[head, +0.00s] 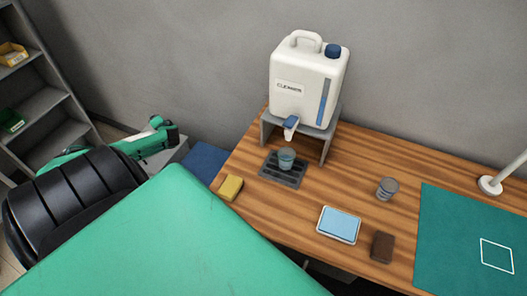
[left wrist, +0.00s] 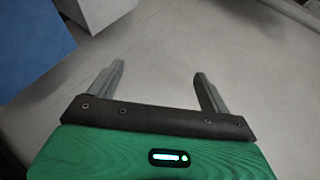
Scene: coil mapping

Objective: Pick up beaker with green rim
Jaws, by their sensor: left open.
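A small beaker (head: 286,160) with a bluish-green rim stands upright on the dark drip tray (head: 268,176), below the tap of the white cleaner jug (head: 296,91). A second beaker (head: 387,189), clear with a greyish rim, stands apart to the right on the wooden table. In the left wrist view my left gripper (left wrist: 159,70) is open and empty, with its two grey fingers apart. It faces a plain grey surface, and no beaker shows there. I cannot make out its fingers in the head view. My right gripper is not in view.
The table (head: 300,217) holds a yellow sponge (head: 231,187), a light blue pad (head: 339,225), a brown block (head: 382,247), a green mat (head: 450,230) and a lamp base (head: 490,185). A grey stand (head: 325,145) holds the jug. A shelf (head: 42,104) stands left.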

